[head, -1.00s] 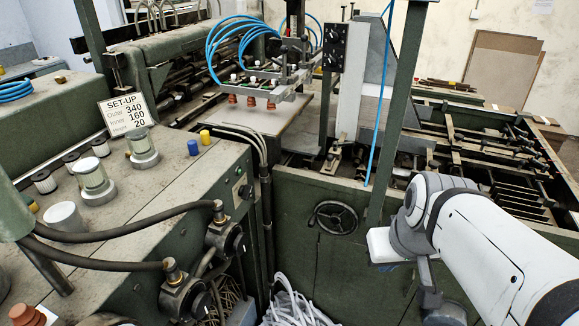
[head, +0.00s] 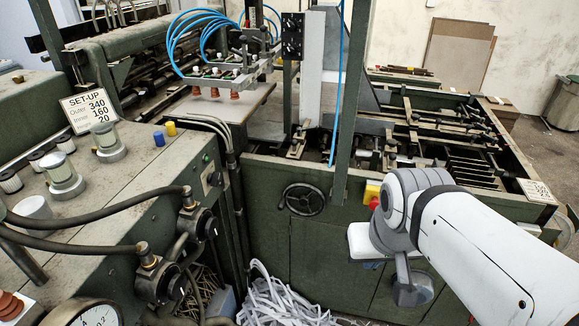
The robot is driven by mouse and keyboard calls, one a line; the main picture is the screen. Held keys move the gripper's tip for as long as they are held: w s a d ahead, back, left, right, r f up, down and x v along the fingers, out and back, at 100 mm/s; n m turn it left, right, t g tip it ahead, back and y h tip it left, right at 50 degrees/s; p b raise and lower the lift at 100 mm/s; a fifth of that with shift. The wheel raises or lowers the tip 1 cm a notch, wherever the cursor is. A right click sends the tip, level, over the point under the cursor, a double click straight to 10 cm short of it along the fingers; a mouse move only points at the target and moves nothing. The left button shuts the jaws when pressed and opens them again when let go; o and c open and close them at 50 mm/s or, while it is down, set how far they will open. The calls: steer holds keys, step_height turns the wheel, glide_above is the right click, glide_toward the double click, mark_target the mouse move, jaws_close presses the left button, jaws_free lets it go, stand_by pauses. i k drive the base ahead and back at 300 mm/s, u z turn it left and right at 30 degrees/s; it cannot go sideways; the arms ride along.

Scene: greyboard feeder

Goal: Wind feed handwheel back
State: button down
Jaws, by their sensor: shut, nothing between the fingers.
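The feed handwheel (head: 303,199) is a small dark spoked wheel on the green front panel of the machine, left of my arm. Its rim is in full view and nothing touches it. My gripper (head: 362,243) shows as a white block at the end of my white and grey arm, to the right of the handwheel and a little lower in the picture. It is shut and holds nothing. Its fingers are mostly hidden; a small blue part shows under the block. The gap in depth to the panel is hard to judge.
A red and yellow button box (head: 372,194) is on the panel just above my gripper. A green upright post (head: 350,110) stands right of the wheel. Dark hoses (head: 110,238) and a green console (head: 120,215) stand at left. White strips (head: 275,300) lie heaped below.

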mark_target(303, 200)
steer(key=z, duration=0.1)
steer(key=i, duration=0.85)
steer(key=u, duration=0.2)
